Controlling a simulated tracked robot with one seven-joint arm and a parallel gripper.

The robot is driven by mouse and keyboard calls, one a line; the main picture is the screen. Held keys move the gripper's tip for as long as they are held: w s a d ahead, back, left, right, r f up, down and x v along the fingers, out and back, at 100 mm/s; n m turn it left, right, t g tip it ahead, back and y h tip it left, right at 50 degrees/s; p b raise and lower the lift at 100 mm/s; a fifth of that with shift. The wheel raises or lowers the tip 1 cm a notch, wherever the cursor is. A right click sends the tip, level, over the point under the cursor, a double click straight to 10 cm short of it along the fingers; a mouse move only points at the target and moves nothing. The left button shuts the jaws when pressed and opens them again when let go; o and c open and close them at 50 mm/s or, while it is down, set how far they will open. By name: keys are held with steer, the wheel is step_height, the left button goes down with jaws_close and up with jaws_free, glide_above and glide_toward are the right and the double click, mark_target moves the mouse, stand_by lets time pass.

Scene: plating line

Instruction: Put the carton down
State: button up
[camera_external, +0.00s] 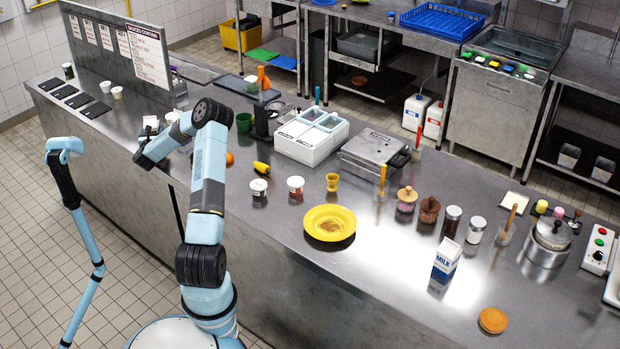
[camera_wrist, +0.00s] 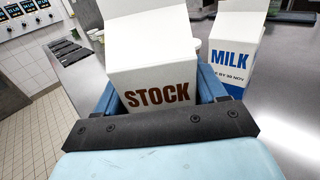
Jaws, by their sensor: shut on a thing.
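A white carton with brown STOCK lettering (camera_wrist: 155,70) fills the middle of the wrist view. My gripper (camera_wrist: 158,98) is shut on it, with a blue finger at each side. The carton's base is hidden behind the gripper, so I cannot tell whether it touches the counter. In the outside view my arm reaches over the left part of the steel counter (camera_external: 280,215); the held carton is too small and covered there to make out clearly.
A white and blue milk carton (camera_wrist: 231,62) stands close at the right of the held carton. Another milk carton (camera_external: 445,262) stands far right on the counter. Dark pads (camera_wrist: 70,50) lie along the counter's left end. A yellow plate (camera_external: 330,223) lies mid-counter.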

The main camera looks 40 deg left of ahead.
steer(key=shift+f, duration=1.4)
steer(key=shift+f, duration=0.1)
steer(key=o, duration=1.5)
steer(key=v, duration=1.2)
steer(key=shift+r, duration=0.2)
